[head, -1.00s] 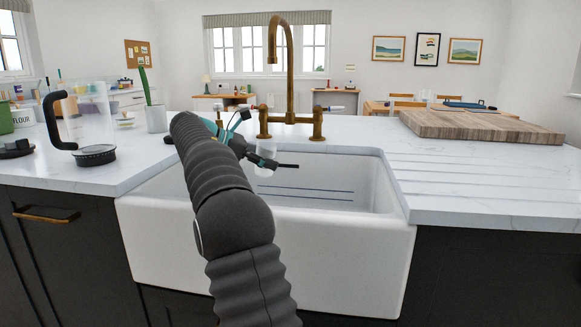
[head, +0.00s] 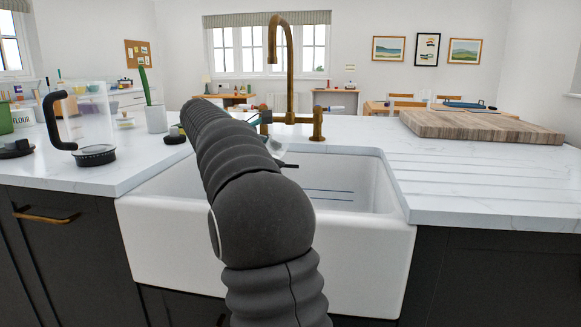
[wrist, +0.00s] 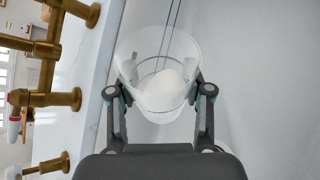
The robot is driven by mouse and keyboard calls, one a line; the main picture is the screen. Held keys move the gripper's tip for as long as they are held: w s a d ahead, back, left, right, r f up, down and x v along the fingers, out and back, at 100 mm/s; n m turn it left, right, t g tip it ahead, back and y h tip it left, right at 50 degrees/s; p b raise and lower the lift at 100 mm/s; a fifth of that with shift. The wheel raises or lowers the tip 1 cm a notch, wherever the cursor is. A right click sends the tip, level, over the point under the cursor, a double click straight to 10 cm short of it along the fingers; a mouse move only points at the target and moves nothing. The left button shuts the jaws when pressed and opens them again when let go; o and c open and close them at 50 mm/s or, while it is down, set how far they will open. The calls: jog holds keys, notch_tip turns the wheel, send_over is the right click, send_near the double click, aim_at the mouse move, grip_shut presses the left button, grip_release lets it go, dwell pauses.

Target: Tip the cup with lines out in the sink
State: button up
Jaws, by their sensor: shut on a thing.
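My gripper (wrist: 158,92) is shut on a clear cup (wrist: 129,66) in the wrist view, with one finger on each side of it. A whitish mass (wrist: 166,92) shows inside the cup. Two dark lines show through and beyond the cup; I cannot tell whether any are on the cup itself. The wrist picture is turned sideways against the counter, and the cup looks tilted over the white sink (wrist: 255,70). In the head view my arm hides most of the gripper and cup, above the back of the sink (head: 350,240).
A brass tap (head: 290,70) stands behind the sink, close to my gripper; it also shows in the wrist view (wrist: 50,97). A clear jug with a black handle (head: 85,115) stands left of the sink. A wooden board (head: 480,125) lies at the right. The ribbed drainer is clear.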

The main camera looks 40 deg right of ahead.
aim_at(281, 139)
jog(key=shift+b, duration=0.4)
jog(key=shift+r+m+t, duration=0.2)
jog(key=shift+m+t, duration=0.1)
jog(key=shift+s+r+m+t+b, duration=0.1)
jog(key=shift+r+m+t+b, duration=1.2)
jog(key=shift+b, duration=4.1)
jog(key=shift+s+r+m+t+h+b, duration=0.25)
jog(key=shift+s+m+t+b, duration=0.45)
jog(key=shift+t+b, duration=0.35)
jog(key=shift+s+r+m+t+h+b, duration=0.15)
jog(key=shift+r+m+t+h+b, duration=0.1)
jog(key=shift+r+m+t+b, duration=0.25)
